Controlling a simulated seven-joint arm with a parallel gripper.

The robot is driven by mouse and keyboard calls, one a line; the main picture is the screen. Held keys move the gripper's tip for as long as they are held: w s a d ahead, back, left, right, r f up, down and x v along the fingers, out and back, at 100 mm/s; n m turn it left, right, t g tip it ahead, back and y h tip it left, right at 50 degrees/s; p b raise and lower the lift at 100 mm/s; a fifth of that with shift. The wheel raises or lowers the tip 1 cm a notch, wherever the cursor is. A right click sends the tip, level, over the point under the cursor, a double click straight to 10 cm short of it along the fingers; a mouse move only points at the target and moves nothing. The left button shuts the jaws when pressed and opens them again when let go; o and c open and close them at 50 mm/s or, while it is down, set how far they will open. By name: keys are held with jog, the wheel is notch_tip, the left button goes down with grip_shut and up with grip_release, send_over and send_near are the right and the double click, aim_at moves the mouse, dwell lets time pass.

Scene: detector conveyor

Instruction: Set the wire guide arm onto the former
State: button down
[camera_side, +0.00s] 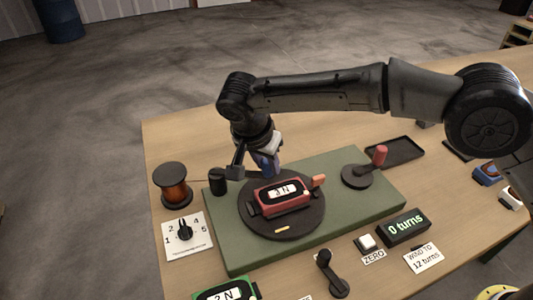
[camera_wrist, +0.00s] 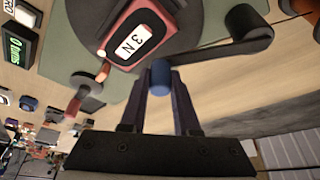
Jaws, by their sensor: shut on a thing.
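The wire guide arm (camera_side: 238,160) is a dark lever that runs from a short black post (camera_side: 217,181) on the green base plate to a blue knob. In the wrist view the lever (camera_wrist: 222,50) reaches from the pivot to the blue knob (camera_wrist: 160,78). My gripper (camera_wrist: 162,80) is shut on that blue knob; in the side view my gripper (camera_side: 265,165) is behind the former. The former (camera_side: 282,195) is a red block marked "3 N" on a black round turntable (camera_side: 285,228). In the wrist view the former (camera_wrist: 135,35) lies left of the knob, apart from it.
A copper wire spool (camera_side: 175,190) and a numbered dial (camera_side: 184,232) stand left of the green plate (camera_side: 235,258). A crank with a red handle (camera_side: 380,156) is at right. A display (camera_side: 404,228) reads "0 turns". A black tray (camera_side: 395,150) lies behind.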

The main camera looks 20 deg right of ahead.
jog(key=shift+s+a+r+m+g+h, duration=0.15)
jog(key=shift+s+a+m, duration=0.15)
jog(key=shift+s+m, duration=0.2)
jog(key=shift+s+a+f+m+g+h, duration=0.15)
jog(key=shift+s+a+m, duration=0.2)
jog(key=shift+m, duration=0.25)
jog(key=shift+r, duration=0.1)
jog(key=c, duration=0.6)
grip_release()
jog(key=shift+c, duration=0.2)
jog(key=v, duration=1.3)
jog(key=shift+r, duration=0.35)
jog(key=shift+a, duration=0.1)
